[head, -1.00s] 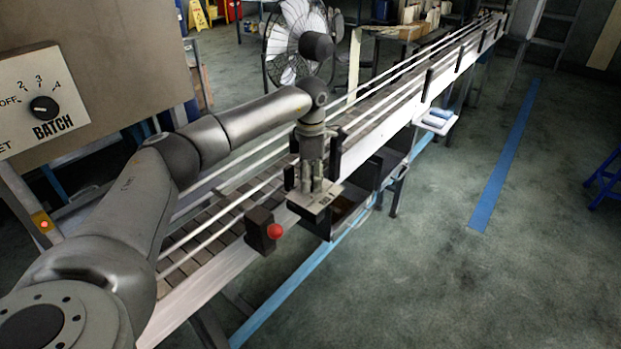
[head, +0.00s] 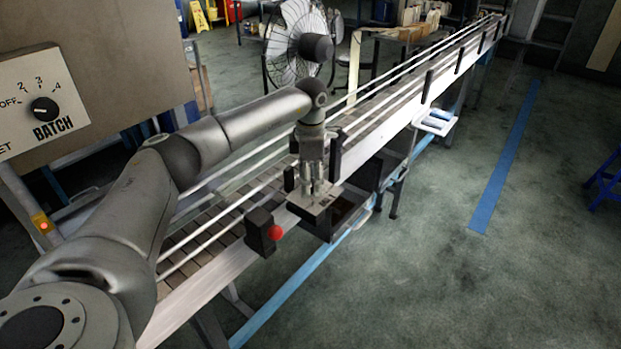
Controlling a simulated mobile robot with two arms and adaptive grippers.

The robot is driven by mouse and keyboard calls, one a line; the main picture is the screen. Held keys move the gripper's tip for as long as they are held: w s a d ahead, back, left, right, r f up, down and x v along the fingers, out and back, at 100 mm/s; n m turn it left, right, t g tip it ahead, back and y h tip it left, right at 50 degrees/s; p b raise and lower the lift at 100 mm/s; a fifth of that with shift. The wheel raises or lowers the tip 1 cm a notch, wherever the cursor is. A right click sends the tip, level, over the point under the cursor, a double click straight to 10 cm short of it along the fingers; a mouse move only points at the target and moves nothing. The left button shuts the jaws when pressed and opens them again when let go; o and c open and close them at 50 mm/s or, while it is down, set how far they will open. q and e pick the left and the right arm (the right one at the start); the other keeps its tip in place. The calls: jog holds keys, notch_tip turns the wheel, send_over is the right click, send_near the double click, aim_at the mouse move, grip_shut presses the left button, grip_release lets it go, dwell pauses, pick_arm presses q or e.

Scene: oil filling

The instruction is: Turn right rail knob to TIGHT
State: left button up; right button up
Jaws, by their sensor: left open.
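My left gripper (head: 318,190) points down over the near side of the conveyor, in the head view. It is open, with its fingertips at a small light label plate (head: 316,206) on the conveyor's side. The rail knob itself cannot be made out; the fingers cover the spot above the plate. Whether the fingers touch anything there is unclear. The near guide rail (head: 222,238) runs along the conveyor behind the gripper. My right gripper is not in view.
A dark block with a red button (head: 276,232) sits on the conveyor's near edge, left of the gripper. A dark open bin (head: 345,222) hangs below. A panel with a BATCH dial (head: 44,108) stands at upper left.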

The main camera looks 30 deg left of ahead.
pick_arm(q)
notch_tip(320, 180, up, 12)
dwell(0.4)
dwell(0.5)
